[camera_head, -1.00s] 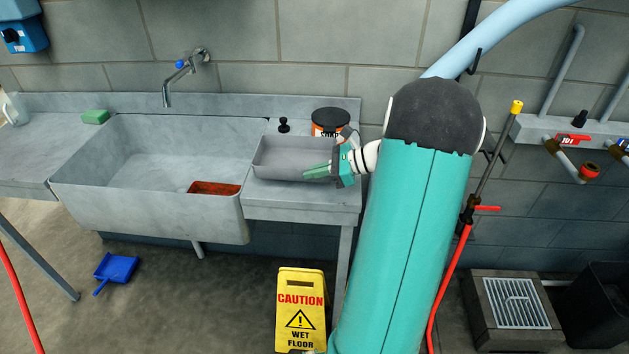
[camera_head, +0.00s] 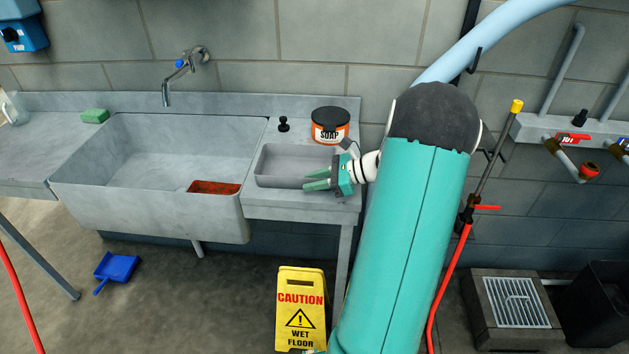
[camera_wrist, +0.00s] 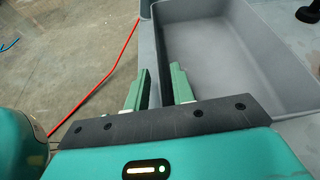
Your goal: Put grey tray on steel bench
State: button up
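The grey tray (camera_head: 268,181) sits flat on the steel bench (camera_head: 290,212), on the worktop to the right of the sink. It looks empty. My gripper (camera_head: 316,179) is at the tray's right front corner, with its two fingers spread apart. In the wrist view, my gripper (camera_wrist: 158,88) shows a gap between the fingers, beside one wall of the grey tray (camera_wrist: 215,45). I cannot tell whether a finger still touches the wall.
A soap tub (camera_head: 330,125) and a small black knob (camera_head: 284,125) stand behind the tray. The sink (camera_head: 150,200) holds a red-brown item (camera_head: 214,187). A green sponge (camera_head: 95,116) lies at the left. A yellow caution sign (camera_head: 301,310) stands on the floor in front.

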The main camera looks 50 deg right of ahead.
jog(key=shift+s+d+r, duration=0.1)
jog(key=shift+r, duration=0.1)
jog(key=v, duration=1.1)
jog(key=shift+s+d+r, duration=0.1)
jog(key=shift+s+r, duration=0.05)
jog(key=shift+s, duration=0.15)
jog(key=w+a+r+n+g+h, duration=0.15)
jog(key=a+n, duration=0.25)
jog(key=a, duration=0.4)
jog(key=w+a+r+n+g, duration=0.2)
jog(key=a+r+n+g, duration=0.15)
jog(key=a, duration=0.45)
jog(key=w+a+r+n+g+h, duration=0.1)
jog(key=a+n+g, duration=0.1)
jog(key=a+n, duration=0.45)
jog(key=s+a+r+n+h, duration=0.1)
jog(key=s+a+n+h, duration=0.1)
jog(key=a, duration=0.4)
jog(key=s+a+r+n+t+h, duration=0.1)
jog(key=s+a+n, duration=0.2)
jog(key=a+n, duration=0.3)
jog(key=s+a+r+n+h, duration=0.2)
jog(key=s+a+n, duration=0.1)
jog(key=a+n, duration=0.2)
jog(key=shift+s+a+n+t+h, duration=0.3)
jog(key=shift+s+a+t+h, duration=0.1)
jog(key=shift+a, duration=0.3)
